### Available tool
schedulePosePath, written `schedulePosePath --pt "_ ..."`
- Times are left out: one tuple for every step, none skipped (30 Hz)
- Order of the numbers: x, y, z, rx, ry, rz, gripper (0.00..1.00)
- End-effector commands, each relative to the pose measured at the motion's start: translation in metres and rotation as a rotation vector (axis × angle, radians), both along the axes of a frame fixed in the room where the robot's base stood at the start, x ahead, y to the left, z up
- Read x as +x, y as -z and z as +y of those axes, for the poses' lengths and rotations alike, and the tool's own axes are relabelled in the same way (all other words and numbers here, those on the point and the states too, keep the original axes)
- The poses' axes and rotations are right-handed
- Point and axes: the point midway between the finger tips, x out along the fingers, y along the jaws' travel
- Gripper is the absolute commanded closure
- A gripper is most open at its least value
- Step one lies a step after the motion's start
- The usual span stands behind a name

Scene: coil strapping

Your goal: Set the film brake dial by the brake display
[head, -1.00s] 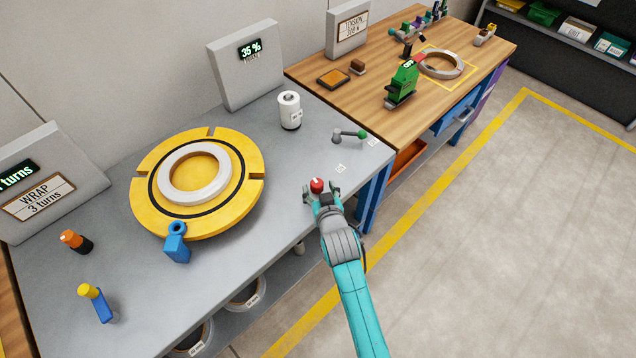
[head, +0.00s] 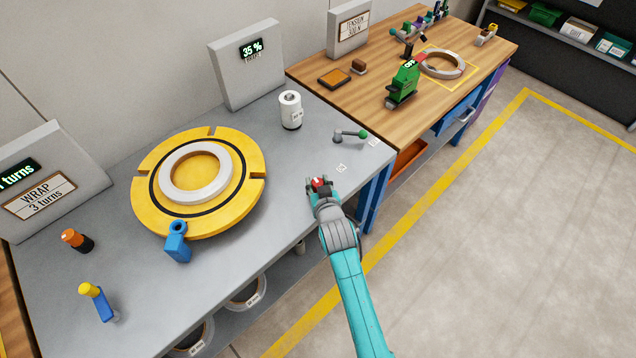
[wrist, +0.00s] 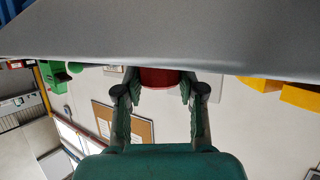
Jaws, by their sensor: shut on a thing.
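The film brake dial is a red knob (head: 317,183) near the front edge of the grey bench. My gripper (head: 319,186) is at the dial, with its fingers shut on the knob's sides. In the wrist view the red knob (wrist: 160,78) sits between the two fingertips of my gripper (wrist: 160,92), its far part hidden by the grey surface edge. The brake display (head: 251,47) on the grey upright panel reads 35 %. The dial's pointer setting cannot be read clearly.
A yellow turntable (head: 146,205) bears a pale ring (head: 167,188). A blue clamp-like part (head: 178,248) is at the turntable's front. The floor at the right is clear.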

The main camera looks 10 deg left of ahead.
Motion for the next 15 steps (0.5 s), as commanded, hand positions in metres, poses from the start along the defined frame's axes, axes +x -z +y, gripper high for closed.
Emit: schedulePosePath --pt "0.0001 0.0003 -0.0004 0.000 -0.004 0.002 0.96" --pt "0.0002 0.0005 -0.0006 0.000 -0.009 0.002 0.96" --pt "0.0004 0.0009 -0.0010 -0.001 -0.018 0.004 0.96" --pt "0.0005 0.0011 -0.0013 -0.001 -0.027 0.005 0.96" --pt "0.0006 0.0013 -0.0015 0.000 -0.036 0.006 0.96" --pt "0.0006 0.0016 -0.0016 0.000 -0.050 0.007 0.96" --pt "0.0005 0.0017 -0.0016 -0.001 -0.062 0.007 0.96" --pt "0.0005 0.0018 -0.0015 -0.001 -0.074 0.008 0.96" --pt "0.0005 0.0019 -0.0017 -0.001 -0.089 0.008 0.96" --pt "0.0006 0.0019 -0.0020 -0.002 -0.100 0.008 0.96" --pt "0.0007 0.0020 -0.0022 -0.002 -0.112 0.008 0.96" --pt "0.0007 0.0021 -0.0021 -0.001 -0.128 0.008 0.96" --pt "0.0007 0.0022 -0.0021 -0.002 -0.140 0.009 0.96" --pt "0.0008 0.0022 -0.0022 -0.002 -0.152 0.008 0.96" --pt "0.0010 0.0022 -0.0024 -0.001 -0.168 0.008 0.96"
